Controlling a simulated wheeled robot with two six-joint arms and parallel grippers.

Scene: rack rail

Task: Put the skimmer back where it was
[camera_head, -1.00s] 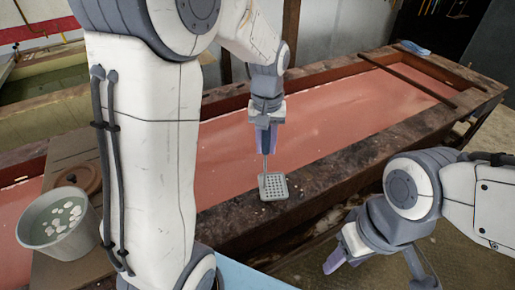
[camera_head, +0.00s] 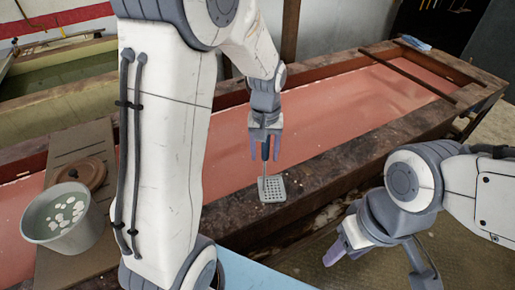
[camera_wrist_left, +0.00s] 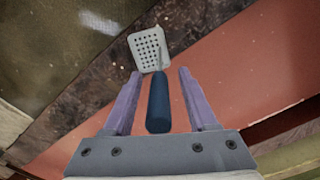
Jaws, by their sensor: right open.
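The skimmer (camera_head: 271,188) has a flat perforated metal plate and a dark blue handle. Its plate rests on the near wooden rim of the tank with pink liquid (camera_head: 330,122), and its handle points up. My left gripper (camera_head: 266,152) is around the handle from above. In the left wrist view, the skimmer (camera_wrist_left: 149,48) shows with its handle between the two purple fingers of the left gripper (camera_wrist_left: 158,90), and gaps show on both sides, so the fingers are open. My right gripper (camera_head: 382,268) is open and empty at the lower right, in front of the tank.
A grey bucket (camera_head: 42,240) of liquid with pale pieces stands at the left on a wooden board (camera_head: 85,140), beside a round brown lid (camera_head: 85,172). A wooden bar (camera_head: 412,78) crosses the tank's far end. A blue cloth (camera_head: 416,43) lies at the far right corner.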

